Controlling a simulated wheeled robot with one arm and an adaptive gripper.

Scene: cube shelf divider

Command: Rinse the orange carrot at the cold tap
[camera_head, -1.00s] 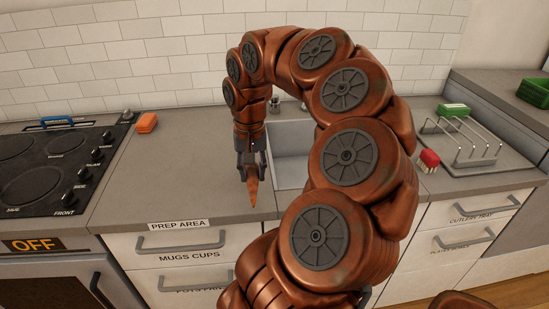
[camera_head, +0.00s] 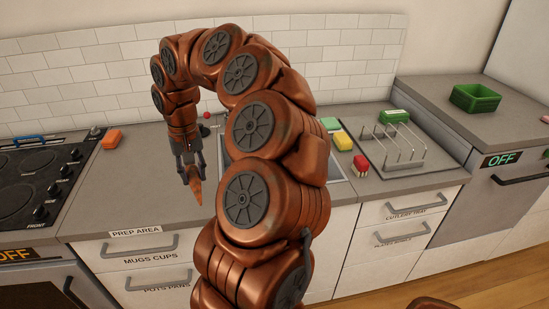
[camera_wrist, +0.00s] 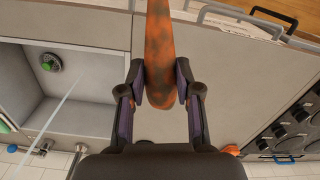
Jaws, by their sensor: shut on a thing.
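The orange carrot (camera_head: 195,188) hangs tip down from my gripper (camera_head: 188,163), over the counter to the left of the sink. In the wrist view the carrot (camera_wrist: 159,45) has dark smudges, and my gripper (camera_wrist: 160,82) is shut on its thick end. The sink basin (camera_wrist: 85,112) lies left of the carrot in the wrist view, with a drain (camera_wrist: 50,62) in it. A thin pale streak (camera_wrist: 62,103), looking like running water, crosses the basin. My arm hides most of the sink in the head view.
A red knob (camera_head: 206,115) stands behind the sink. An orange block (camera_head: 112,138) and the stove (camera_head: 35,185) are to the left. Yellow (camera_head: 342,140) and red (camera_head: 361,166) items and a dish rack (camera_head: 400,150) stand to the right. The counter before the carrot is clear.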

